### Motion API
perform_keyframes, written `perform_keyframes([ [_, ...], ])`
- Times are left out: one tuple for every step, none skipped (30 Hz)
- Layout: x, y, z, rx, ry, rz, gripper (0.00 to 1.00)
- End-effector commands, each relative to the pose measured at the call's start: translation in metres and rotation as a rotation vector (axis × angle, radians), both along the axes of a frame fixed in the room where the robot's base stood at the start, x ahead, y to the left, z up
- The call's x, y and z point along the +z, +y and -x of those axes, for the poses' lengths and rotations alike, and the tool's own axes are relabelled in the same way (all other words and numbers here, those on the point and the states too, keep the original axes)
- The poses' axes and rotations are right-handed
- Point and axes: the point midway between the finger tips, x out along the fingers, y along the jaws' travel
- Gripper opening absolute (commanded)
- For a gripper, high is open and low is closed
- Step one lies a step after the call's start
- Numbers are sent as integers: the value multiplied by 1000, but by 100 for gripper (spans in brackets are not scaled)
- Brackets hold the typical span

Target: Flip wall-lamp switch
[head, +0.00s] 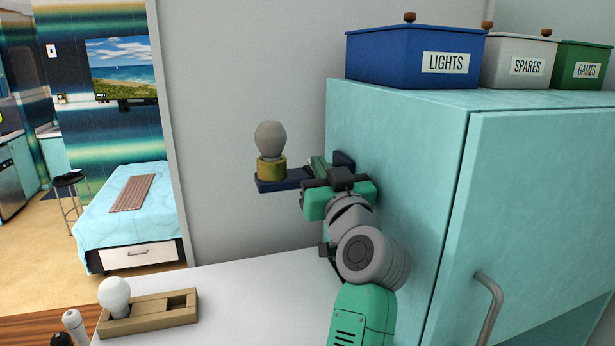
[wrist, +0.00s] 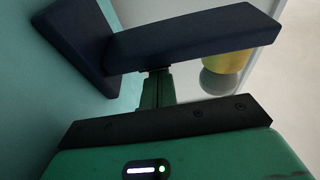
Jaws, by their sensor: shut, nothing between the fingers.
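The wall lamp has a dark blue bracket (head: 275,185), a yellow socket (head: 271,168) and a grey bulb (head: 270,138) that looks unlit. It is mounted on the side of the teal cabinet. In the wrist view the bracket (wrist: 195,38) crosses the upper part, with the yellow socket (wrist: 228,63) and part of the bulb (wrist: 218,83). My gripper (head: 318,163) is at the bracket, between socket and cabinet. In the wrist view its shut, empty fingers (wrist: 157,78) reach the bracket's edge. A small dark piece shows at the fingertips; I cannot tell if it is the switch or if they touch.
The teal cabinet (head: 395,190) stands close beside my gripper, with LIGHTS (head: 410,57), SPARES (head: 518,62) and GAMES (head: 583,67) boxes on top. On the white counter (head: 250,300) below, a tan holder (head: 150,316) carries a white bulb (head: 114,297). The counter's middle is clear.

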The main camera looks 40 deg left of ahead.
Motion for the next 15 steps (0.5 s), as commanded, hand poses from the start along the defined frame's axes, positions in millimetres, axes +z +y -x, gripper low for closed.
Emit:
perform_keyframes([
  [0, 1, 0, 1, 2, 1, 0],
  [0, 1, 0, 2, 1, 1, 0],
  [-1, 0, 1, 2, 1, 1, 0],
  [-2, -1, 2, 2, 1, 1, 0],
  [-4, -4, 3, 2, 1, 2, 0],
  [-9, -8, 6, 2, 1, 2, 0],
  [-12, -11, 9, 2, 0, 1, 0],
  [-17, -16, 12, 2, 1, 1, 0],
  [-22, -22, 17, 2, 0, 2, 0],
  [-27, -28, 20, 1, 1, 2, 0],
  [-31, -33, 24, 2, 0, 1, 0],
  [-36, -40, 30, 3, 0, 2, 0],
  [-39, -45, 33, 3, -1, 0, 0],
  [-43, -50, 37, 4, 0, 1, 0],
  [-49, -57, 42, 5, 0, 1, 0],
])
